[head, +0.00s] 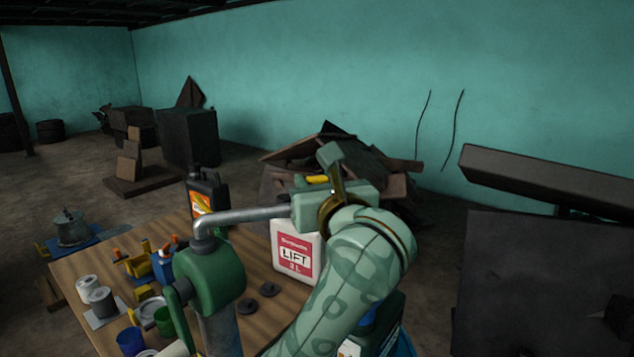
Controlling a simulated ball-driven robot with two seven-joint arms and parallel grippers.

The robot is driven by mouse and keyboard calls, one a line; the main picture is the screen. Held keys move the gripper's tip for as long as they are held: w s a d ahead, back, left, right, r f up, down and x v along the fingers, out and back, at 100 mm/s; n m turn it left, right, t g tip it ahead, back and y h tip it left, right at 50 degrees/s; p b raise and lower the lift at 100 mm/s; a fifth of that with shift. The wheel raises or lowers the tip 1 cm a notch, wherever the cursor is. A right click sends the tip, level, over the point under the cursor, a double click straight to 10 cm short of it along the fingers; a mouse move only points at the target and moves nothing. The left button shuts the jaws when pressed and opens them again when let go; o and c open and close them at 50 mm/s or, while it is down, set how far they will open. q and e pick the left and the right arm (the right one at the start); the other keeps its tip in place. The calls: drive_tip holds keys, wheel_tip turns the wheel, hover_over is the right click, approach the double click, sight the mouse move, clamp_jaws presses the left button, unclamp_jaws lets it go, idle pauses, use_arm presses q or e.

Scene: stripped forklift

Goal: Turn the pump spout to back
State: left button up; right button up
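The green hand pump (212,272) stands at the front of the wooden table on a grey metal post. Its grey metal spout (245,215) rises from the pump's top and points to the right and slightly away. My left gripper (303,209) is at the spout's far right end, where its pale green parts overlap and hide the spout tip. The arm and wrist hide much of the gripper, so I cannot tell if the fingers close on the spout. My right gripper is out of view.
A white LIFT jug (296,250) stands right behind the spout, and a black bottle (207,194) stands behind it to the left. Cans, cups and small tools crowd the table's left side.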

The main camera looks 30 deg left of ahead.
use_arm(q)
clamp_jaws()
drive_tip(key=shift+w+a+f+n+g+y, duration=0.1)
drive_tip(key=shift+w+a+n+g+y, duration=0.3)
drive_tip(key=shift+w+a+g, duration=0.1)
drive_tip(key=w+a+n+g+y+b, duration=0.1)
drive_tip(key=w+a+n+g+y, duration=0.2)
drive_tip(key=a+n+g, duration=0.3)
drive_tip(key=a+g, duration=0.3)
drive_tip(key=shift+w+a, duration=0.2)
drive_tip(key=shift+a, duration=0.05)
drive_tip(key=shift+o, duration=2.1)
unclamp_jaws()
drive_tip(key=shift+o, duration=0.6)
drive_tip(key=shift+a, duration=0.2)
drive_tip(key=d+b, duration=0.1)
drive_tip(key=d, duration=1.5)
drive_tip(key=shift+s+d+g+b, duration=0.15)
drive_tip(key=shift+s+g+b, duration=0.15)
drive_tip(key=shift+s+b, duration=0.15)
